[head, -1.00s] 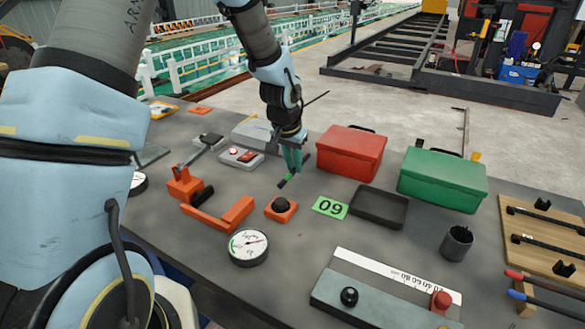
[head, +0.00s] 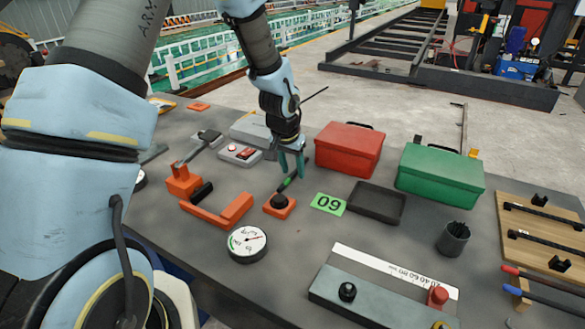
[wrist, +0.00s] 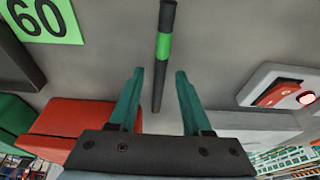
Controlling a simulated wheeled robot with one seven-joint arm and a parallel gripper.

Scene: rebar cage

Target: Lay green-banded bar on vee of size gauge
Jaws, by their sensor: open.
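The green-banded bar (head: 288,182) is thin and dark, beside an orange block with a black top (head: 280,204). In the wrist view the bar (wrist: 161,75) runs away from me, its near end in the gap between the fingers. My gripper (head: 292,172) is open, its green fingers apart and not closed on the bar; the wrist view shows the gripper (wrist: 158,75) too. A grey plate with a white scale and two knobs (head: 385,285) lies at the front and may be the size gauge. I cannot make out its vee.
A red box (head: 348,150) and a green box (head: 440,172) stand behind. A black tray (head: 376,203), a green 60 card (head: 328,204), a dial (head: 247,244) and a dark cup (head: 454,240) stand around. A wooden rack (head: 545,240) is at right.

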